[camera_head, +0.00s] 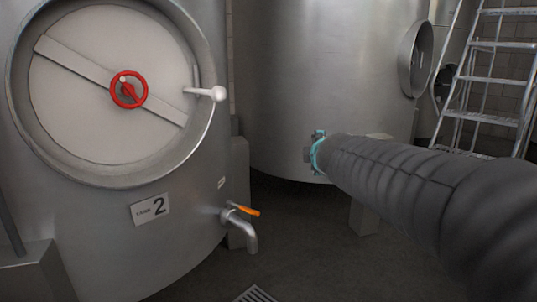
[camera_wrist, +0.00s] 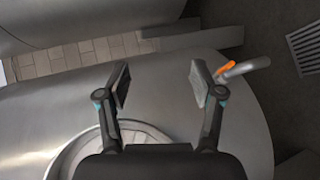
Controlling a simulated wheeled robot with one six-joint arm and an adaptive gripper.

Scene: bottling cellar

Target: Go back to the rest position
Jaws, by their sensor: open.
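My arm reaches in from the right in the head view, and my gripper (camera_head: 314,154) is mostly hidden at its far end. In the wrist view my gripper (camera_wrist: 160,88) is open, with its two fingers apart and nothing between them. A steel tank (camera_head: 185,235) with a "2" plate (camera_head: 150,208) stands on the left. Its round door (camera_head: 80,125) has a red handwheel (camera_head: 129,89). A tap (camera_head: 243,229) with an orange lever (camera_head: 243,209) sticks out low on the tank. In the wrist view the orange lever (camera_wrist: 225,68) lies beyond the right finger; I see no contact.
A second steel tank (camera_head: 300,80) stands behind my arm. A metal ladder (camera_head: 495,85) stands at the far right. A floor grate (camera_head: 256,294) lies at the bottom, and it also shows in the wrist view (camera_wrist: 306,48). Dark floor (camera_head: 310,240) in front of the tanks is clear.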

